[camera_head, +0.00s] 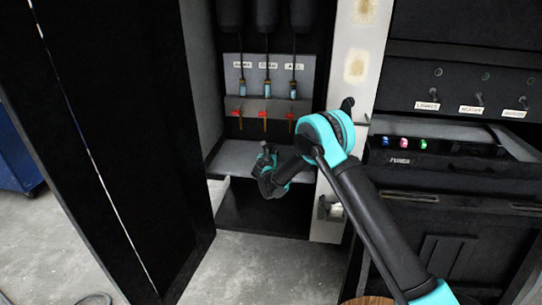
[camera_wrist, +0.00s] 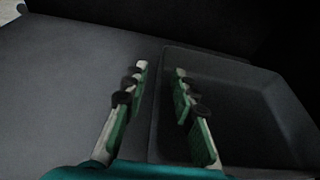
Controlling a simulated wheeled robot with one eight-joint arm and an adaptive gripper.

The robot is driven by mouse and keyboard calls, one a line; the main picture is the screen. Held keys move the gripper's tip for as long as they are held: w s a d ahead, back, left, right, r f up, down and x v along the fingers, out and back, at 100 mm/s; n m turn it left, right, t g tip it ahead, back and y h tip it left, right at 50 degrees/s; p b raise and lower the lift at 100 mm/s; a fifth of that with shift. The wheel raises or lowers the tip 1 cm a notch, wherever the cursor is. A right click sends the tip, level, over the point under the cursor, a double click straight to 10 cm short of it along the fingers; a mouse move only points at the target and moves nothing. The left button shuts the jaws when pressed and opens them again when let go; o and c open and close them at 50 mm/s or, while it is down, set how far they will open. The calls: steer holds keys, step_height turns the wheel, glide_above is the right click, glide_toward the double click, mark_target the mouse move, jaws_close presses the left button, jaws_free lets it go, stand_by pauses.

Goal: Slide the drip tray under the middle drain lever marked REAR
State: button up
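The wrist view shows a dark, shallow, rectangular tray (camera_wrist: 250,73), which looks like the drip tray, on a grey surface. My gripper (camera_wrist: 160,70) is open, its two fingers apart on either side of the tray's left rim; whether they touch it I cannot tell. In the head view my gripper (camera_head: 266,158) is low over the grey shelf of the cabinet, and I cannot make out the tray there. Three drain levers with red handles hang above the shelf. The middle lever (camera_head: 264,115) is below the middle label (camera_head: 268,66), too small to read surely.
The grey shelf (camera_head: 232,158) has bare room left of my gripper. A pale post (camera_head: 345,95) with a black latch bounds the cabinet on the right. A tall black panel (camera_head: 120,120) stands at left. A switch console (camera_head: 455,90) is at right.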

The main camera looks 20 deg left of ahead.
jaws_close()
stand_by(0.4)
